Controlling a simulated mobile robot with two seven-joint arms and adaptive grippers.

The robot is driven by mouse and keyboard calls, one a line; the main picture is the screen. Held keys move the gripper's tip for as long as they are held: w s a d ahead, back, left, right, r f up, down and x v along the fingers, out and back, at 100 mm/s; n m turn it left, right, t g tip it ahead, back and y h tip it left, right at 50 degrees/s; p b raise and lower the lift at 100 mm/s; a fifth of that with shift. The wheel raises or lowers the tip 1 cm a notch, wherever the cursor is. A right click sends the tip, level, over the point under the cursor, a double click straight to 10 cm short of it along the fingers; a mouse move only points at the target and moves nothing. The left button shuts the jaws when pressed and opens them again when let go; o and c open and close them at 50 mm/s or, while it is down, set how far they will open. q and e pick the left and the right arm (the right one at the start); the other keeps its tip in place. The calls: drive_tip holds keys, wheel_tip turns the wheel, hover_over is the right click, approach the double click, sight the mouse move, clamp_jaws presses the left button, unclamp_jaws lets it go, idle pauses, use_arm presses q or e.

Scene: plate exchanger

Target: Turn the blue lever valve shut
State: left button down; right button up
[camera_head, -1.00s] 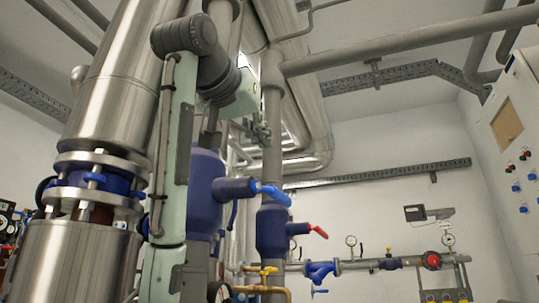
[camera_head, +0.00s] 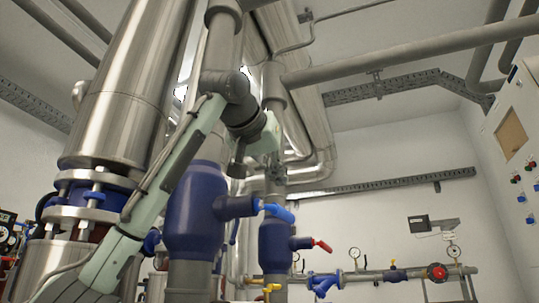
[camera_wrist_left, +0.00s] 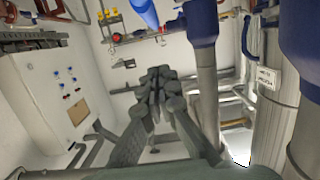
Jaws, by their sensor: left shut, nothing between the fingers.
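The blue lever (camera_head: 279,213) sticks out to the right from the stem of a large dark-blue valve body (camera_head: 193,212) on a vertical grey pipe in the head view. In the left wrist view, the lever (camera_wrist_left: 146,13) shows at the top edge, partly cut off. My left gripper (camera_head: 275,177) is a little above the lever in the head view, apart from it. In the left wrist view, my left gripper (camera_wrist_left: 157,84) is shut, with its fingers together and nothing between them. My right gripper is out of view.
A second blue valve (camera_head: 273,245) with a red lever (camera_head: 322,245) stands just right of and below the blue lever. A large steel column (camera_head: 122,110) stands to the left. A control cabinet (camera_head: 515,150) is at the far right. Open space lies right of the levers.

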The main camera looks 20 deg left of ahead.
sight(277, 213)
use_arm(q)
drive_tip(key=shift+w+f, duration=0.35)
drive_tip(key=shift+w, duration=0.45)
wheel_tip(277, 213, down, 2)
drive_tip(key=shift+f, duration=0.2)
drive_tip(key=shift+d+f, duration=0.1)
drive_tip(key=shift+f, duration=0.45)
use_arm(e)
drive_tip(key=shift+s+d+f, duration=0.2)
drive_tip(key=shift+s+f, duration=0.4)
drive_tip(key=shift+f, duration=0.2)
